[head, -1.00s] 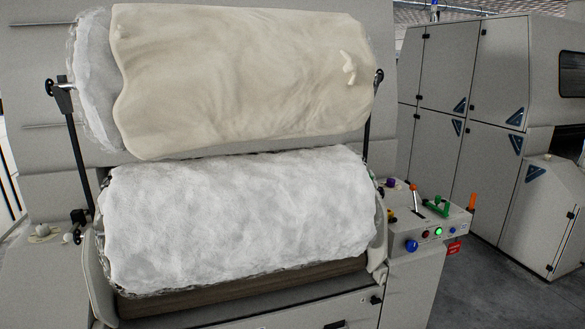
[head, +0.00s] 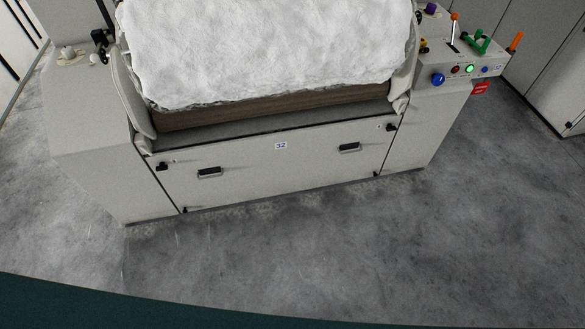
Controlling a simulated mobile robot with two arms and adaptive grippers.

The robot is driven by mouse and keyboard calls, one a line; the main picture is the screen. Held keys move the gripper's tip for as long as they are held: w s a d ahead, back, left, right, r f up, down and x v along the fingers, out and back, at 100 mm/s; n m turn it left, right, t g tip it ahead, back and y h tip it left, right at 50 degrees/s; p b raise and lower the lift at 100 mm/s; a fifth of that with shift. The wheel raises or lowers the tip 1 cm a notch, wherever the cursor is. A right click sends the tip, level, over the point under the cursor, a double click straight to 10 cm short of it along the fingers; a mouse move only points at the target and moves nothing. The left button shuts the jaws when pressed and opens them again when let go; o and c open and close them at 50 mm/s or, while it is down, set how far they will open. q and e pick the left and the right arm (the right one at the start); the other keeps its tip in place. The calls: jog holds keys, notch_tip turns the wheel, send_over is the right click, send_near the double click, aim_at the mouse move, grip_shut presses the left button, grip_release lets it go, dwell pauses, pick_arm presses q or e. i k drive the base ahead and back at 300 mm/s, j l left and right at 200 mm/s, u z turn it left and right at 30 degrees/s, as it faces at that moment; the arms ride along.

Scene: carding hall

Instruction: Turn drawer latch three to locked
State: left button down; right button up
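A wide grey drawer front (head: 270,172) with a small "32" label (head: 281,146) spans the lower machine in the head view. Small black latches sit near its corners: an upper left latch (head: 161,167), an upper right latch (head: 391,127), a lower left latch (head: 185,210) and a lower right latch (head: 376,174). I see no numbers beside them, so I cannot tell which is latch three, nor whether any is locked. Neither of my grippers is in view.
Two dark recessed handles, a left handle (head: 209,172) and a right handle (head: 349,148), are on the drawer front. A white fibre roll (head: 265,45) lies above it. A control box (head: 460,66) with coloured levers and buttons stands at right. The concrete floor (head: 300,255) in front is clear.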

aim_at(162, 166)
jog(key=i+j+u, duration=0.15)
jog(key=j+u, duration=0.2)
jog(key=i+j+u, duration=0.2)
jog(key=j+u, duration=0.2)
jog(key=i+j+u, duration=0.2)
jog(key=u, duration=0.15)
